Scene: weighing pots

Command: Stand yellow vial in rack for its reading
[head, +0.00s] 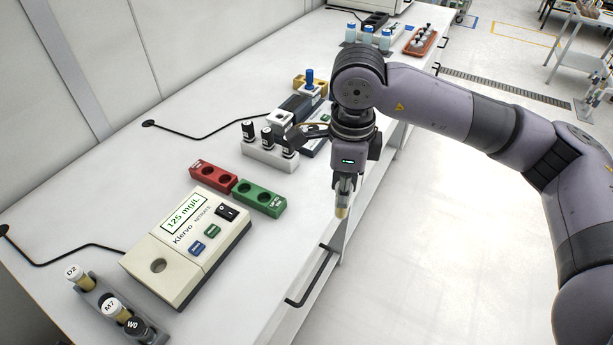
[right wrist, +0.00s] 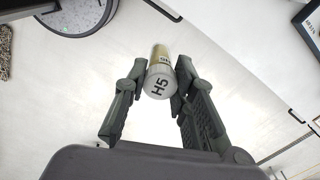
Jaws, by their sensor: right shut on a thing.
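My right gripper (head: 344,187) is shut on a vial with yellowish contents (head: 341,212), held above the surface near the bench's front edge. In the right wrist view the vial (right wrist: 161,54) has a white cap marked H5, between the fingertips (right wrist: 161,78). A grey rack (head: 95,294) at the lower left holds vials D2 (head: 78,277) and M7 (head: 116,308), and black-capped W0 (head: 138,328). My left gripper is out of view.
A beige meter (head: 188,247) reading 125 mg/L has an open round well. A white block (head: 270,157) with black-capped vials stands behind the coloured blocks. Farther back are blue-capped bottles (head: 368,37) and an orange tray (head: 421,41). Bench right of the meter is clear.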

